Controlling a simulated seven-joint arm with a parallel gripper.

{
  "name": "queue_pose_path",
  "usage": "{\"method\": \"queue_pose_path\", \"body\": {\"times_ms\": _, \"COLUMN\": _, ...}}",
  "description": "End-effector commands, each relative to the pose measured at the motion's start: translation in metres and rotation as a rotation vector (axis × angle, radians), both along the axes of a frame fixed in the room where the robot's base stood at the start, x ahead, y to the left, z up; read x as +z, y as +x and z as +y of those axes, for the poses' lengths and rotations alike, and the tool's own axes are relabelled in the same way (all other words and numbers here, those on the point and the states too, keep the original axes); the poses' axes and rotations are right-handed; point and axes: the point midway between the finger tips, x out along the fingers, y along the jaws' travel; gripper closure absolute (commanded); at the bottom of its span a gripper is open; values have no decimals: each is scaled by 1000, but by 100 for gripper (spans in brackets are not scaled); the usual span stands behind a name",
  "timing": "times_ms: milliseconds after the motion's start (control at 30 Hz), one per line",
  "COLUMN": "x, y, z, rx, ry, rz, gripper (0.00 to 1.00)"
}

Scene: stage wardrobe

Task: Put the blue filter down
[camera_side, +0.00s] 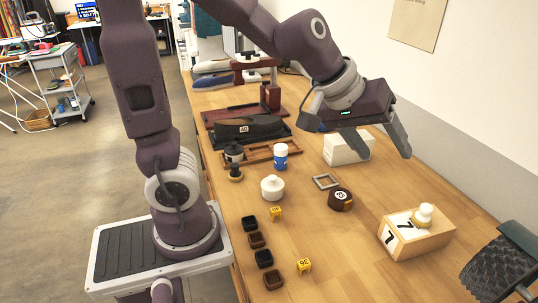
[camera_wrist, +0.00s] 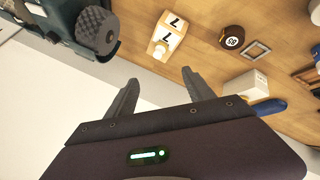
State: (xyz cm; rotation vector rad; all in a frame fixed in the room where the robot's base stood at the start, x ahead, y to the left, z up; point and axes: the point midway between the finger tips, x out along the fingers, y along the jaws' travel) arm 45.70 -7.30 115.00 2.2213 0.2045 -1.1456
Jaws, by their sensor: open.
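My gripper (camera_side: 378,148) is open and empty, held in the air over the wall side of the table; its two fingers also show apart in the wrist view (camera_wrist: 160,82). I cannot make out anything that is clearly a blue filter. A small blue and white canister (camera_side: 281,156) stands upright on the table, left of my gripper in the side view. A blue rounded object (camera_wrist: 269,107) lies by a white box (camera_wrist: 250,84) in the wrist view. A flat grey square frame (camera_side: 326,181) lies on the table and looks empty.
A wooden number block (camera_side: 415,236) with a white knob-like piece (camera_side: 424,215) stands front right. A brown round numbered piece (camera_side: 341,199), a white lidded pot (camera_side: 272,188), yellow cubes (camera_side: 304,265) and small dark trays (camera_side: 264,259) are nearby. Bare tabletop (camera_side: 340,250) shows between them.

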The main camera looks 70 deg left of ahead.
Motion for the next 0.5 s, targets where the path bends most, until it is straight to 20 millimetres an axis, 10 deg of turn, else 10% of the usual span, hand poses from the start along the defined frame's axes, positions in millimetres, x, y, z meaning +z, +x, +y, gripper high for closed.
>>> {"method": "queue_pose_path", "body": {"times_ms": 200, "x": 18, "y": -160, "z": 6, "rx": -416, "ry": 336, "rz": 61, "gripper": 38}}
{"method": "queue_pose_path", "body": {"times_ms": 500, "x": 8, "y": -201, "z": 27, "rx": -463, "ry": 467, "rz": 124, "gripper": 38}}
